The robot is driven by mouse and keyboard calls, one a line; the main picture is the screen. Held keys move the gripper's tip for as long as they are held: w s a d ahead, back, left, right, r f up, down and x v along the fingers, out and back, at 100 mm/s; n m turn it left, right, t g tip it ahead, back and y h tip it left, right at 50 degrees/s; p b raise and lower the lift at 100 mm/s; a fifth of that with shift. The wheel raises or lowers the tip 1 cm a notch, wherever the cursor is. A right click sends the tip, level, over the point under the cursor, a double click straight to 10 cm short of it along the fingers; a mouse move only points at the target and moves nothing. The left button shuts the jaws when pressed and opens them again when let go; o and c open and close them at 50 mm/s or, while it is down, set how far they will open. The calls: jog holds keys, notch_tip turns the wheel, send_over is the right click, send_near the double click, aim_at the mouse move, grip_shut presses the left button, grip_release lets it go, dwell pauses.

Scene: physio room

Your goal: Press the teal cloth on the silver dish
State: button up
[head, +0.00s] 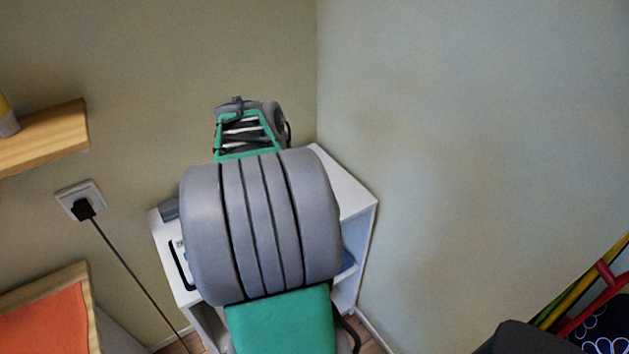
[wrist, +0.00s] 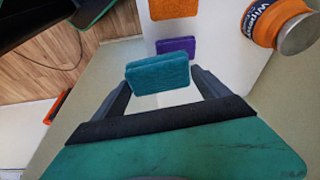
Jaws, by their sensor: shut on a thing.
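The teal cloth (wrist: 157,76) looks like a thick, rectangular pad in the wrist view. My gripper (wrist: 160,80) is shut on it, with one finger at each side. I cannot tell whether the cloth touches the pale surface behind it. In the head view my own arm hides the gripper and the cloth. I cannot make out the silver dish in either view.
A purple pad (wrist: 176,46) and an orange pad (wrist: 174,8) lie beyond the cloth. An orange wipes canister (wrist: 268,22) is at the upper right. A white cabinet (head: 345,192) stands in the wall corner, mostly behind my arm. A wooden shelf (head: 45,138) is at the left.

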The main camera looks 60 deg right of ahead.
jog(key=w+d+r+n+t+p, duration=0.1)
jog(key=w+d+r+n, duration=0.15)
jog(key=w, duration=0.55)
jog(key=w+d+r+n+p, duration=0.1)
jog(key=w+d+r+n, duration=0.15)
jog(key=w, duration=0.45)
jog(key=w+d+r+n+t, duration=0.1)
jog(key=w+d+n, duration=0.25)
jog(key=w, duration=0.45)
jog(key=shift+m, duration=0.55)
jog(key=f+b, duration=0.1)
jog(key=f, duration=0.1)
jog(key=f+b, duration=0.3)
jog(key=shift+s+d+f, duration=0.2)
jog(key=shift+s+f, duration=0.1)
jog(key=shift+f+b, duration=0.8)
jog(key=shift+f, duration=0.4)
jog(key=shift+r, duration=0.1)
notch_tip(320, 180, up, 7)
jog(key=p, duration=0.5)
dwell(0.4)
